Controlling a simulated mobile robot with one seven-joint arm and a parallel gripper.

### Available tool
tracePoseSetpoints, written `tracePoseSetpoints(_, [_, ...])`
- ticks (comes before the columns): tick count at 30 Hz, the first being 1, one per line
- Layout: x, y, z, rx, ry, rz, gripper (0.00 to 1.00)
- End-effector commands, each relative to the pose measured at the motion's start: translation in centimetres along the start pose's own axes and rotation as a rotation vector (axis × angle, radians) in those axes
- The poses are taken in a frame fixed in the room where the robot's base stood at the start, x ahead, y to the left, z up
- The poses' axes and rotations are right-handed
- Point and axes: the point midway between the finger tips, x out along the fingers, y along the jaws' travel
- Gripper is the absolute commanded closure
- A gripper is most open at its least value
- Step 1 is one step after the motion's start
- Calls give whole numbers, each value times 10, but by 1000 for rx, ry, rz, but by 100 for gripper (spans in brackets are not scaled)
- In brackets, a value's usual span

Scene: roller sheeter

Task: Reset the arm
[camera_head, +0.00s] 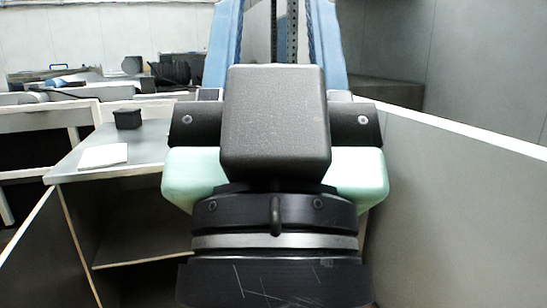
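My gripper (275,35) fills the middle of the head view, pointing away from me and up the picture. Its two blue fingers stand wide apart with nothing visible held between them, so it is open. The fingertips are cut off by the top edge of the picture. Behind the fingers are a black block, a pale green body and a black wrist with a silver band, all mine. They hide much of what lies behind. The rest of my arm is not in view.
A grey workbench (150,139) at left holds a small black box (128,118) and a white flat item (103,156). An open shelf (140,249) is beneath. A grey panel (460,215) runs along the right. Cluttered equipment (177,70) stands at the back left.

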Motion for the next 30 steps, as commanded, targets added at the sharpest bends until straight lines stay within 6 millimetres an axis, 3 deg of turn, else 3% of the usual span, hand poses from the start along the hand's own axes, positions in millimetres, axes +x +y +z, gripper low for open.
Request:
tracePoseSetpoints(1, [17,0,-16,-1,-1,-1,53])
tracePoseSetpoints(21, [163,-2,-152,-2,-3,-4,53])
tracePoseSetpoints(30, [201,-2,-187,-2,-3,-4,53])
